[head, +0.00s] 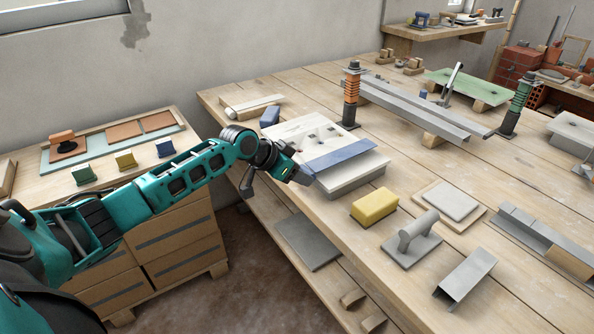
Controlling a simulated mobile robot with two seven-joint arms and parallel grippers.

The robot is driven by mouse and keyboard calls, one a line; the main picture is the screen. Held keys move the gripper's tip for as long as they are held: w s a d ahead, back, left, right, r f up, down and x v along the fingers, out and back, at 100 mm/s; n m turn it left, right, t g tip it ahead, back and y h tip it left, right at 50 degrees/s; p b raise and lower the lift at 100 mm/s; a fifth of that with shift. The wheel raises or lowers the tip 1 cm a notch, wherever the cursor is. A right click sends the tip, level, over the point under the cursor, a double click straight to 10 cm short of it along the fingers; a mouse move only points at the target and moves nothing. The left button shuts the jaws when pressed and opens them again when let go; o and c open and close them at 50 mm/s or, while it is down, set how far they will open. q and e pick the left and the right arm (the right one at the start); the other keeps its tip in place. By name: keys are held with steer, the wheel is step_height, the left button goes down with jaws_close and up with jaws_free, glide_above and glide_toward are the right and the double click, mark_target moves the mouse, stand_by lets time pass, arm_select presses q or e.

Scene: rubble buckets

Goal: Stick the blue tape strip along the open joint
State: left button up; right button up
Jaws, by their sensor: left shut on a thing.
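The blue tape strip (345,154) lies along the near edge of a pale board (305,132) on the wooden workbench. My left gripper (297,174) is at the strip's left end and is shut on it. The strip looks nearly flat; I cannot tell whether its whole length touches the surface. A grey-white slab (352,174) shows just in front of and below the strip. The open joint is not clearly visible; the strip may cover it. My right gripper is not in view.
A blue block (270,117) stands behind the board. A yellow sponge (374,207), a grey float (412,240) and a metal channel piece (465,275) lie nearer the front. An orange-ringed post (352,95) and long metal rails (415,107) stand behind to the right.

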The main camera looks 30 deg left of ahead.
arm_select(q)
step_height(320, 180, down, 3)
steer(key=shift+s+r+b, duration=0.1)
steer(key=shift+r+b, duration=0.1)
steer(key=shift+b, duration=0.3)
steer(key=shift+f, duration=0.2)
stand_by(0.4)
steer(key=o, duration=1.2)
steer(key=shift+r, duration=0.15)
steer(key=shift+c, duration=0.2)
steer(key=p+v, duration=0.1)
steer(key=v, duration=1.1)
steer(key=shift+s+r, duration=0.2)
steer(key=shift+r, duration=0.15)
steer(key=shift+a, duration=0.1)
